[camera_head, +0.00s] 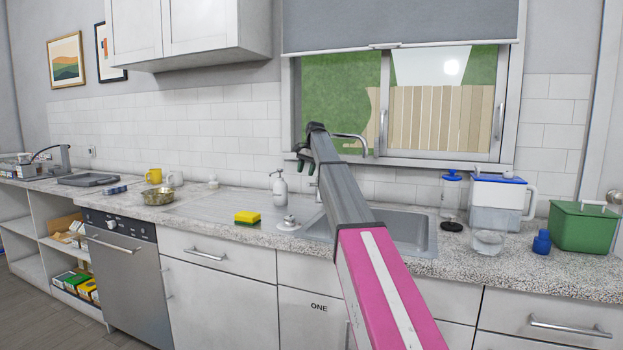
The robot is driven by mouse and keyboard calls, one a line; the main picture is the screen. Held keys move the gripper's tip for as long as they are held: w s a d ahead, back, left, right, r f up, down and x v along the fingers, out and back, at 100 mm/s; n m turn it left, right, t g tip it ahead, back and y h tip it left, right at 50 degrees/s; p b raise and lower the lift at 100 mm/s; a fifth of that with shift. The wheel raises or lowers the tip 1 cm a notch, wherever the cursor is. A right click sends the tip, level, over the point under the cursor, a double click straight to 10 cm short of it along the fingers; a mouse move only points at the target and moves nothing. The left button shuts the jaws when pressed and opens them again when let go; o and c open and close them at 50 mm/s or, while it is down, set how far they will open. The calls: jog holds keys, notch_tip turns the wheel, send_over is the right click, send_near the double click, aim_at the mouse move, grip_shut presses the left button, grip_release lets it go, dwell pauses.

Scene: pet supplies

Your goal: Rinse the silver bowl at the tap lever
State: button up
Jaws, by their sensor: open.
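The silver bowl (158,196) sits upright on the counter left of the sink, near a yellow mug. It looks slightly brownish inside, but is too small to tell what that is. The tap (355,137) has a curved metal spout behind the sink (411,232); my arm hides much of its base, and I cannot clearly make out the lever. My gripper (301,155) is dark, open and empty, raised in front of the window's left side near the tap and well to the right of the bowl.
A yellow sponge (247,218), a soap dispenser (279,188) and a small metal-and-white item (289,222) stand left of the sink. A pitcher (498,202), a glass bowl (488,242) and a green box (583,225) stand right. Counter between bowl and sponge is clear.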

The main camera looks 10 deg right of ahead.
jog(key=s+a+r, duration=0.4)
jog(key=a+r, duration=0.1)
jog(key=a, duration=0.2)
jog(key=shift+s, duration=0.2)
